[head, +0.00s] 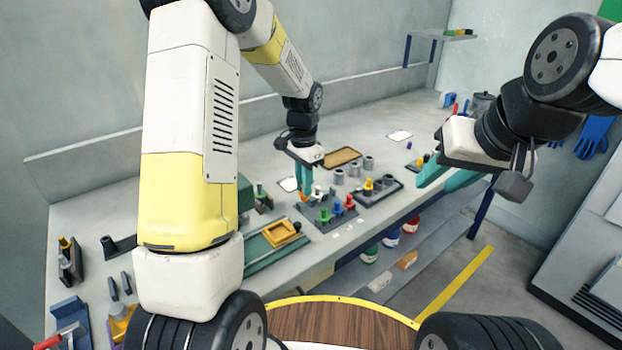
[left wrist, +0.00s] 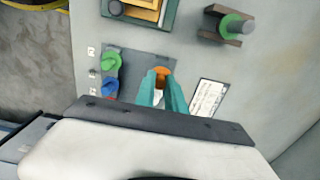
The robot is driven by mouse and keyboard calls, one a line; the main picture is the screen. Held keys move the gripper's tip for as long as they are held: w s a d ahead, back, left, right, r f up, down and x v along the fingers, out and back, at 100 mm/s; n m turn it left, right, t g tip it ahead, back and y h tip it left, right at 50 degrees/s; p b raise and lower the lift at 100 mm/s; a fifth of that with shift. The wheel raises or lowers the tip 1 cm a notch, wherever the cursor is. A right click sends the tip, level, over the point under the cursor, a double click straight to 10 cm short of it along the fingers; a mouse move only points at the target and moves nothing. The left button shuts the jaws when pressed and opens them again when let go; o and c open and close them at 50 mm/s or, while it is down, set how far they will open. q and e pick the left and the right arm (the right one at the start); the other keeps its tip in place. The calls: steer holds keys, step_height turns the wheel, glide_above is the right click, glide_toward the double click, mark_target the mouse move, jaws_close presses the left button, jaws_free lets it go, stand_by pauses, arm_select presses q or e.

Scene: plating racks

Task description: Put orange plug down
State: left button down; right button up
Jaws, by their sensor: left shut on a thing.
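My left gripper (head: 304,190) is shut on the orange plug (left wrist: 162,71), with its teal fingers pointing down. The plug's orange end shows between the fingertips in the left wrist view, over the dark grey rack plate (left wrist: 133,66). Whether the plug touches the plate is hard to tell. In the head view the plate (head: 318,222) also bears green (head: 325,215), blue (head: 337,208) and red (head: 350,202) plugs. Green (left wrist: 111,60) and blue (left wrist: 109,87) plugs show left of the fingers in the left wrist view. My right gripper (head: 445,180) hangs open and empty at the right.
A second dark rack (head: 388,192) with grey cylinders and a yellow plug stands right of the plate. A yellow tray (head: 280,233) on a green base is at the left. A brown tray (head: 341,157) lies behind.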

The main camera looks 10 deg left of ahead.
arm_select(q)
steer(key=shift+f, duration=0.95)
steer(key=shift+f, duration=0.45)
steer(key=c, duration=1.4)
jaws_free()
steer(key=shift+r, duration=0.1)
